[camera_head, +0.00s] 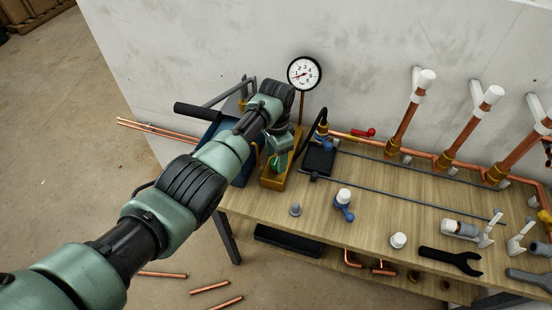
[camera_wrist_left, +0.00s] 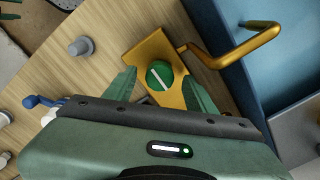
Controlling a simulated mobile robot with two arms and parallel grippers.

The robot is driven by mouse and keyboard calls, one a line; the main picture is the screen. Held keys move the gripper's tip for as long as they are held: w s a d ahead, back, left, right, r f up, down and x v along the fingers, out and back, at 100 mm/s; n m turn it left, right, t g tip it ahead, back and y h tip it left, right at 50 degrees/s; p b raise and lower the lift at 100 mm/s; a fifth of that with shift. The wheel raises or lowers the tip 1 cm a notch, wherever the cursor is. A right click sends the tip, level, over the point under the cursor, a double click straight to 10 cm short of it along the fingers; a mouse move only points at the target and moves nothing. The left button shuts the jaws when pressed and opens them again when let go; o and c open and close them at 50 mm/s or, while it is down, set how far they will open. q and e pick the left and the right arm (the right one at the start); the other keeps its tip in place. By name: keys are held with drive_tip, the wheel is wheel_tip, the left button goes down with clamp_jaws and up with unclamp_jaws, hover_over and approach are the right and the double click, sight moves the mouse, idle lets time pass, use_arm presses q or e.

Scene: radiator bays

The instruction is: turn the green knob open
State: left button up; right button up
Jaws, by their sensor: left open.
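The green knob (camera_wrist_left: 160,76) is round with a white line running from upper left to lower right in the left wrist view. It sits on a yellow-gold block (camera_wrist_left: 150,50), which stands on the wooden bench beside a blue case. My left gripper (camera_wrist_left: 161,92) is open, with one green finger on each side of the knob; I cannot tell whether they touch it. In the head view the left gripper (camera_head: 279,158) is over the block (camera_head: 273,184), and the knob (camera_head: 279,163) is mostly hidden by it. My right gripper is not in view.
A gold bent rod (camera_wrist_left: 245,50) reaches from the block along the blue case (camera_wrist_left: 285,80). A pressure gauge (camera_head: 304,73) rises behind on a copper stem. Grey cap (camera_head: 295,209), blue-handled valve (camera_head: 344,204) and black spanner (camera_head: 451,260) lie rightward on the bench (camera_head: 380,185).

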sight(276, 161)
use_arm(q)
wheel_tip(276, 161, up, 6)
drive_tip(key=shift+r, duration=0.25)
idle(0.5)
